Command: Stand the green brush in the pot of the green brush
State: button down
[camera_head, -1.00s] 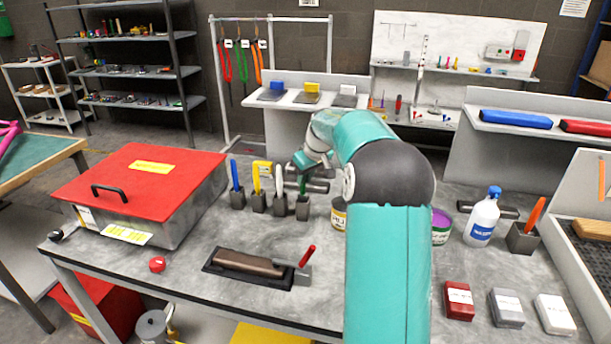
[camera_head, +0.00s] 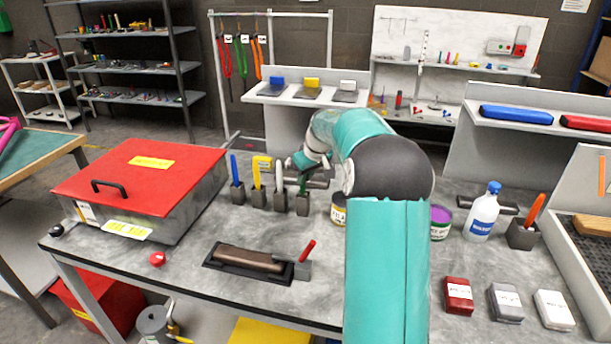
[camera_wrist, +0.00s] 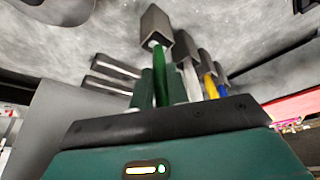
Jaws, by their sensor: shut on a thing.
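The green brush (camera_head: 303,184) is upright, and it also shows in the wrist view (camera_wrist: 162,65). My gripper (camera_wrist: 160,85) is shut on it. The brush's pot (camera_head: 302,205) is a small grey square holder at the right end of a row, directly below the brush. In the wrist view the brush's pale lower end is at the mouth of that pot (camera_wrist: 156,22); I cannot tell how far inside it is. In the head view my gripper is partly hidden by my arm.
To the left, similar pots hold a white brush (camera_head: 280,180), a yellow brush (camera_head: 257,175) and a blue brush (camera_head: 235,170). A tin (camera_head: 338,212) stands to the right. A tray with a brown block (camera_head: 248,260) lies in front. A red-lidded box (camera_head: 140,170) is further left.

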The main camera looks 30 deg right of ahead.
jog(key=c, duration=1.3)
grip_release()
jog(key=v, duration=1.4)
